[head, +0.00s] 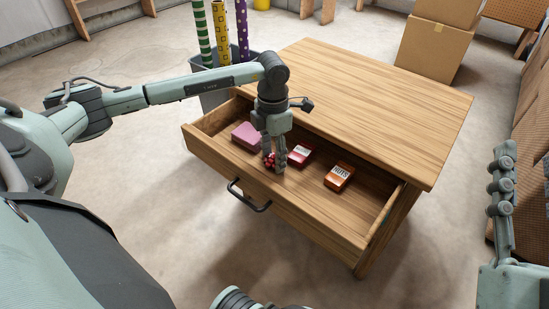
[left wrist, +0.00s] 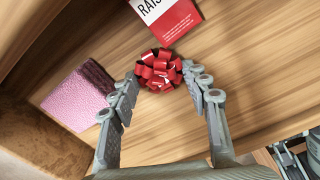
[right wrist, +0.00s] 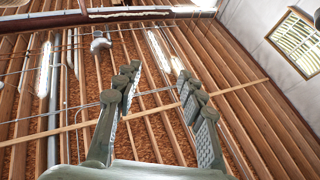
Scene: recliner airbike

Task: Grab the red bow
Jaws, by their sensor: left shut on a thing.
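The red bow (head: 269,159) is in the open drawer, between the fingers of my left gripper (head: 274,162). In the left wrist view the shiny red bow (left wrist: 159,70) sits between the two fingertips of my left gripper (left wrist: 160,82), which is shut on it. The gripper points down into the drawer, and the drawer floor shows behind the bow. I cannot tell whether the bow touches the floor. My right gripper (right wrist: 157,90) is open and empty in the right wrist view, with ceiling beams behind it.
The open wooden drawer (head: 225,163) also holds a pink item (head: 247,137), a red raisin box (head: 300,155) and an orange box (head: 339,177). The wooden desk top (head: 380,100) is bare. A bin (head: 212,98) with wrapping rolls and cardboard boxes (head: 433,48) stand behind.

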